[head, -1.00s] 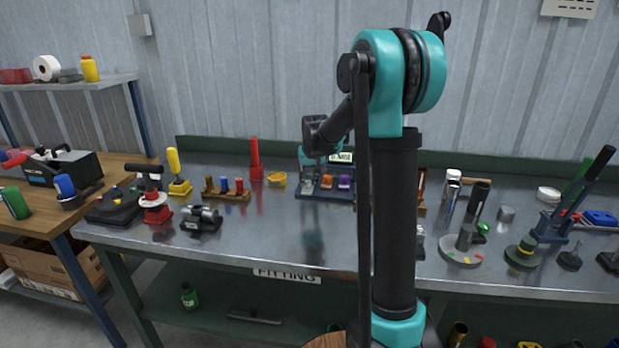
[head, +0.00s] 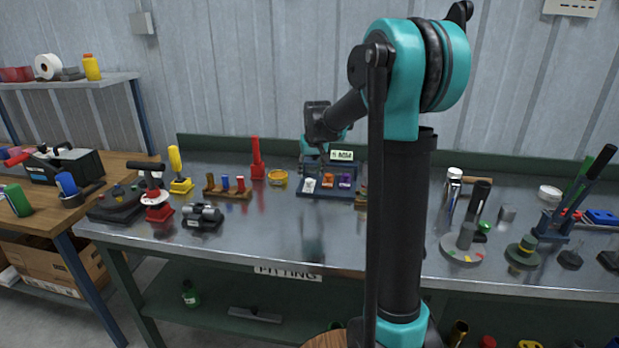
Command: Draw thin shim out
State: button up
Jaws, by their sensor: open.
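A dark blue rack (head: 327,193) stands at the back of the metal bench with a small white sign (head: 341,155) behind it. It holds a white piece (head: 309,185), an orange piece (head: 328,180) and a purple piece (head: 344,181) side by side. I cannot tell which of these, if any, is the thin shim. My gripper (head: 311,166) is just behind and above the white piece, at the rack's left end. It is open and small in view; its fingertips are hard to make out, and I see nothing held in it.
A wooden block with several coloured pegs (head: 228,191) and a yellow dish (head: 278,178) stand left of the rack. A red upright tool (head: 257,158) is behind them. My arm's column hides the bench right of the rack. The bench front near the middle is clear.

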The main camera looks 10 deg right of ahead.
jog(key=v, duration=0.7)
jog(key=shift+r, duration=0.3)
jog(key=shift+s, duration=0.15)
